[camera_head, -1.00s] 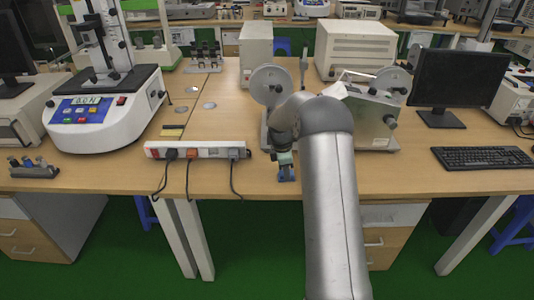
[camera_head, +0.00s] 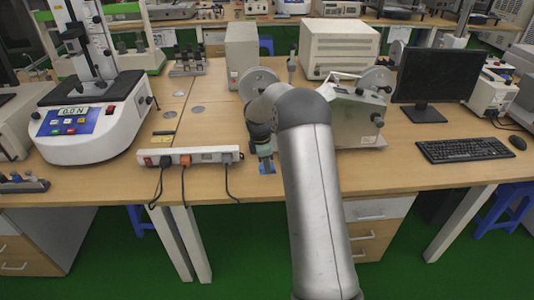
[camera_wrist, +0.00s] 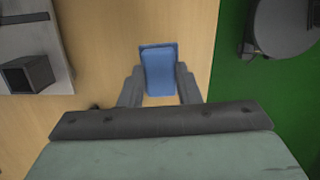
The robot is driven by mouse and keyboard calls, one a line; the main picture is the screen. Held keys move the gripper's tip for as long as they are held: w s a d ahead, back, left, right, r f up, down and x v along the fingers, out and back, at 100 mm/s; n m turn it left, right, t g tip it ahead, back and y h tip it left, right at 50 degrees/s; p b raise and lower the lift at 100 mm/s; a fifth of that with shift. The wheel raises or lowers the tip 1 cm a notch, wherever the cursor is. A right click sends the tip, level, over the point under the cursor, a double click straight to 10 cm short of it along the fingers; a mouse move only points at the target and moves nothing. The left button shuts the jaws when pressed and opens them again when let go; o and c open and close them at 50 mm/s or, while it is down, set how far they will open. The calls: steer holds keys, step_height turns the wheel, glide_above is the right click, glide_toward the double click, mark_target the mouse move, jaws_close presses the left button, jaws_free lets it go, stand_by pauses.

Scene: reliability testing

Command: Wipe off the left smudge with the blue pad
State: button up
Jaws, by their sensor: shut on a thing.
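The blue pad (camera_head: 266,168) is near the table's front edge, just right of the power strip. In the wrist view the blue pad (camera_wrist: 159,70) sits between the two grey fingers of my gripper (camera_wrist: 159,88), which is shut on it. My gripper (camera_head: 263,150) points down at the table. I cannot tell whether the pad touches the wood. I cannot make out a smudge for certain; grey round spots (camera_head: 168,114) lie on the table left of my gripper, and my arm hides part of the tabletop.
A white power strip (camera_head: 190,156) with cables lies close left of my gripper. A grey machine with discs (camera_head: 355,118) stands right behind my arm. A force tester (camera_head: 90,125) is at the left, a monitor (camera_head: 436,75) and keyboard (camera_head: 465,149) at the right.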

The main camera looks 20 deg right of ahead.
steer(key=shift+r+p, duration=0.9)
steer(key=shift+r, duration=0.7)
